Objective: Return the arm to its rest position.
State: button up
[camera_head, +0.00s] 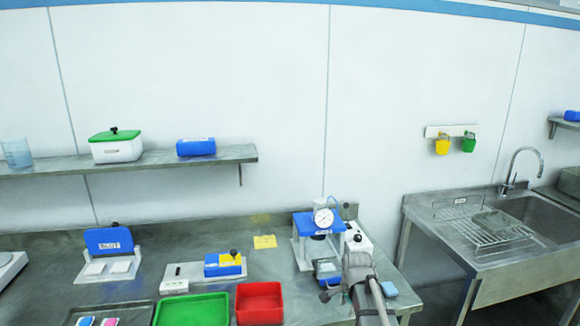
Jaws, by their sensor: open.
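My arm (366,290) comes up from the bottom edge, right of centre, in the head view. My gripper (331,292) shows small and dark at its left side, in front of the blue press-like stand with a round gauge (323,218). Its jaws look open, with nothing visible held in them. The fingertips are small, and I cannot tell whether they touch the stand. The arm covers part of the bench to the right of the stand.
A white box with a black knob (358,240) and a light blue block (389,289) are close to my arm. A red tray (259,302) and a green tray (192,309) lie to the left. A sink (540,222) is at the right.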

jog(key=s+f+n+b, duration=0.3)
jog(key=s+f+n, duration=0.1)
jog(key=s+n, duration=0.2)
jog(key=s+f+n+g+b, duration=0.1)
jog(key=s+f+n+b, duration=0.3)
jog(key=s, duration=0.5)
jog(key=shift+a+n+g, duration=0.3)
jog(key=shift+n, duration=1.1)
